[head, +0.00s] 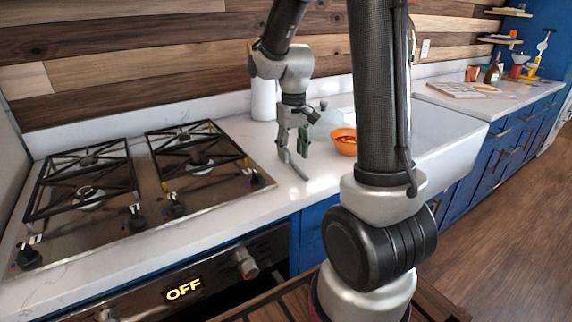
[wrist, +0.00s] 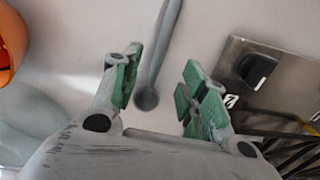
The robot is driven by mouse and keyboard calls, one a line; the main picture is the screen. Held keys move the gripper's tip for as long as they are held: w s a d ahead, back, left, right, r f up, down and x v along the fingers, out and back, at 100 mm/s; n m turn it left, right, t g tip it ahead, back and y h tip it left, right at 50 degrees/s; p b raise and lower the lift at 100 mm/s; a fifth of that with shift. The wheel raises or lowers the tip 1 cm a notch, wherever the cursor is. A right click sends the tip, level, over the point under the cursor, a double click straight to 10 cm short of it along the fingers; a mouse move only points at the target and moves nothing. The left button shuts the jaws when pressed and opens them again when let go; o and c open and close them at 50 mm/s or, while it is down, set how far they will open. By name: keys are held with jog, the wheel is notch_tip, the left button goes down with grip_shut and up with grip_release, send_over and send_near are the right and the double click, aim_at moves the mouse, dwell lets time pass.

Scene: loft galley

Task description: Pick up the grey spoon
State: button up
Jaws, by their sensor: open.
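The grey spoon (head: 297,170) lies on the white counter between the stove and the orange bowl. In the wrist view, the spoon (wrist: 161,50) runs from the top edge down to its rounded end, which shows between my two fingertips. My gripper (head: 292,147) points down over the counter at the spoon. In the wrist view, my gripper (wrist: 160,82) is open, with one green-padded finger on each side of the spoon's end and nothing held. I cannot tell the exact height of the fingertips above the counter.
An orange bowl (head: 344,143) stands right of my gripper, near a clear container (head: 326,122) and the white sink (head: 440,135). A white cylinder (head: 263,100) stands behind. The gas stove (head: 150,185) with its knobs is on the left. The counter front is clear.

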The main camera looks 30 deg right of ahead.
aim_at(294, 164)
notch_tip(294, 164, down, 4)
jog(key=shift+d+r, duration=0.15)
jog(key=shift+r, duration=0.05)
jog(key=c, duration=0.9)
jog(key=shift+c, duration=0.2)
